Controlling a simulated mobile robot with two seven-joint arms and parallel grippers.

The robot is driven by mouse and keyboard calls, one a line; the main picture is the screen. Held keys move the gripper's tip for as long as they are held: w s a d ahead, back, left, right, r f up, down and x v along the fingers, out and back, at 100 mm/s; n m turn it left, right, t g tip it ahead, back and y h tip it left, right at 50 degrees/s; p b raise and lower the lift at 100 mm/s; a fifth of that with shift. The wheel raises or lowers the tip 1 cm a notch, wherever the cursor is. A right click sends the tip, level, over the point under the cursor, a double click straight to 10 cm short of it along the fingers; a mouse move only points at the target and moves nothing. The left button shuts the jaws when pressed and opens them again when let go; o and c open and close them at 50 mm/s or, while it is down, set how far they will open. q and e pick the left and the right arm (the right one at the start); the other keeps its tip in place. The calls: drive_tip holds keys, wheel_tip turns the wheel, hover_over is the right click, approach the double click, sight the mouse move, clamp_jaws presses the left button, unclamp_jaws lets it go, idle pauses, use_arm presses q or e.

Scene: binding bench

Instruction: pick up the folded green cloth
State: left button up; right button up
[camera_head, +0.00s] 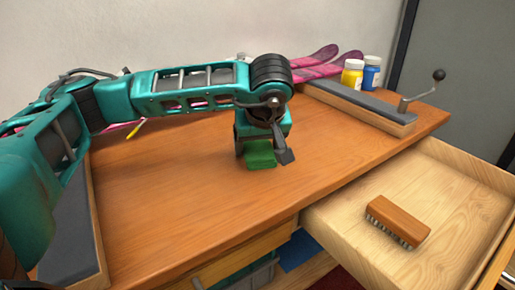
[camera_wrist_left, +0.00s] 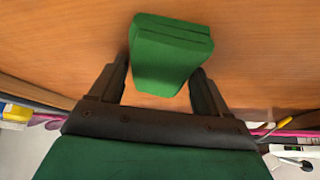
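The folded green cloth (camera_head: 260,155) is a small thick block on the wooden bench top, under my left gripper. It also shows in the left wrist view (camera_wrist_left: 170,55), with its near part between the two fingers. My left gripper (camera_head: 263,153) points down, with one dark finger on each side of the cloth. In the left wrist view the fingers of this gripper (camera_wrist_left: 160,80) stand apart, close beside the cloth; no firm squeeze shows. My right gripper is not in view.
An open drawer (camera_head: 455,185) at the right holds a brown brush (camera_head: 398,220). The bench front is clear.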

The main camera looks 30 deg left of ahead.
sight(258, 146)
use_arm(q)
drive_tip(key=c, duration=0.6)
drive_tip(key=shift+r, duration=0.1)
drive_tip(key=shift+r, duration=0.2)
drive_tip(key=shift+r+p, duration=2.9)
drive_tip(key=shift+r, duration=7)
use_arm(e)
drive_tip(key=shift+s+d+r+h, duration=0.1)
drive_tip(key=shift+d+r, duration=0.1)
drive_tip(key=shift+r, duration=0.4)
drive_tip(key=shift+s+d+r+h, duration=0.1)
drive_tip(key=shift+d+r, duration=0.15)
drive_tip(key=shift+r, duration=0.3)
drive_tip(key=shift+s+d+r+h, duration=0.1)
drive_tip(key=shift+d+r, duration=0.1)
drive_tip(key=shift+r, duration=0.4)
